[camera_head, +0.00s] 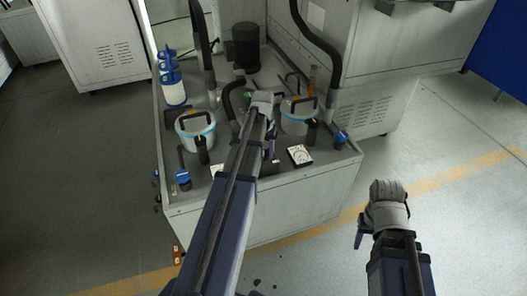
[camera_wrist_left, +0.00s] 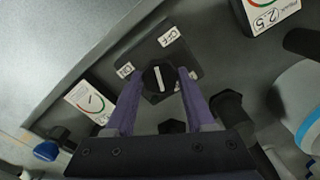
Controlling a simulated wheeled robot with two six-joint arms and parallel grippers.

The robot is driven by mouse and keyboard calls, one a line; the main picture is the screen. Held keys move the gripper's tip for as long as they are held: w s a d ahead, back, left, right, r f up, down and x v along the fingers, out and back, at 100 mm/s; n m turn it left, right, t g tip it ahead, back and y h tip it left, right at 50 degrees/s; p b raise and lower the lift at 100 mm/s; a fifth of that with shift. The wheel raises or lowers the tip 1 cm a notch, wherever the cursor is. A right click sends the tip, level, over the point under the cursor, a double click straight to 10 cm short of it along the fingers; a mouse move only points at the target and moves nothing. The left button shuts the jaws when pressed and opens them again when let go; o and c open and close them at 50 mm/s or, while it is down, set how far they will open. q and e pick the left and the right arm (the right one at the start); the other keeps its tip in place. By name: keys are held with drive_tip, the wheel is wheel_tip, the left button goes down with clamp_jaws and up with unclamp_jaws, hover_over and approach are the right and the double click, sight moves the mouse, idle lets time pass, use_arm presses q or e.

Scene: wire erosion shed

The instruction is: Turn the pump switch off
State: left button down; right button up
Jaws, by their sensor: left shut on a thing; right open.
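The pump switch (camera_wrist_left: 158,78) is a dark knob with a white pointer line, on a dark square plate (camera_wrist_left: 185,62) in the left wrist view. An OFF label (camera_wrist_left: 168,37) is above it and an ON label (camera_wrist_left: 125,70) to its left. The pointer line stands nearly upright in that view, closer to the OFF label's direction than to ON. My left gripper (camera_wrist_left: 160,88) has its purple fingers on both sides of the knob, shut on it. In the head view my left gripper (camera_head: 263,104) and arm hide the switch. My right gripper (camera_head: 384,215) is open and empty, beyond the bench's right side.
A gauge (camera_head: 300,155) sits at the bench front. White filter canisters with blue bands (camera_head: 196,133) (camera_head: 296,122) stand either side of my left arm. Black hoses (camera_head: 318,40), blue-and-white bottles (camera_head: 172,88) and blue valve handles (camera_head: 183,178) crowd the bench. The floor at right is clear.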

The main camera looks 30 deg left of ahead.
use_arm(q)
drive_tip(key=shift+m, duration=0.9)
drive_tip(key=shift+c, duration=1.3)
unclamp_jaws()
drive_tip(key=shift+r, duration=0.15)
wheel_tip(320, 180, up, 8)
drive_tip(key=p, duration=0.8)
drive_tip(key=shift+f, duration=0.2)
